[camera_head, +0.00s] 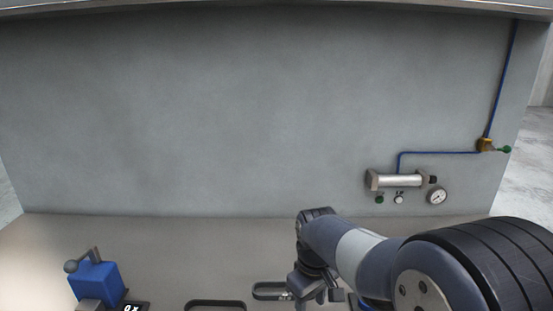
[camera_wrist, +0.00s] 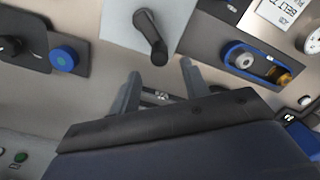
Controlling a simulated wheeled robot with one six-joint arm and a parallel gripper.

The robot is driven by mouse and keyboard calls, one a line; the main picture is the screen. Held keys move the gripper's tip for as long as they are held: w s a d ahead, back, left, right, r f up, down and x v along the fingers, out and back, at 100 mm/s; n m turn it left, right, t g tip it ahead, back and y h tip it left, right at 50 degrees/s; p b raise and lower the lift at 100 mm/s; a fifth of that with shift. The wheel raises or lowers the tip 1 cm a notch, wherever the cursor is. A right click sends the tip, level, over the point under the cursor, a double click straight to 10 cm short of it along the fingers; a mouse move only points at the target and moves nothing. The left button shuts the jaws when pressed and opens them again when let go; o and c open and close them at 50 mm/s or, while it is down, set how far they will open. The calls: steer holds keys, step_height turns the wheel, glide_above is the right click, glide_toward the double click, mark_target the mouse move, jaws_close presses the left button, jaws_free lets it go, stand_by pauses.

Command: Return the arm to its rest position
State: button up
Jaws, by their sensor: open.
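My arm reaches in from the lower right of the head view and bends down over the worktop (camera_head: 190,240). My gripper (camera_head: 318,292) hangs at the bottom centre, small and partly cut off by the frame. In the wrist view my gripper (camera_wrist: 160,84) has its two grey fingers apart, and I see nothing held between them. A dark strip with small white lettering shows beyond the fingers. A black crank handle (camera_wrist: 150,38) on a pale grey plate lies just past the fingertips in the picture; I cannot tell the distance.
A blue block with a lever (camera_head: 97,282) stands at the lower left. A dark-rimmed tray (camera_head: 215,302) is at the bottom. A blue-rimmed tray (camera_wrist: 231,45) holds small metal pieces. A blue knob (camera_wrist: 64,58) sits left. The wall carries a cylinder (camera_head: 400,181) and gauge (camera_head: 437,196).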

step_height(320, 180, down, 6)
steer(key=shift+s+r, duration=0.1)
steer(key=shift+r, duration=0.1)
steer(key=shift+w+f+m, duration=0.1)
steer(key=shift+w+m, duration=0.1)
steer(key=shift+m, duration=0.1)
steer(key=shift+w+d+m, duration=0.2)
steer(key=shift+d+m, duration=0.1)
steer(key=shift+m, duration=0.5)
steer(key=shift+w+d+m, duration=0.15)
steer(key=shift+d+m, duration=0.15)
steer(key=shift+m, duration=0.5)
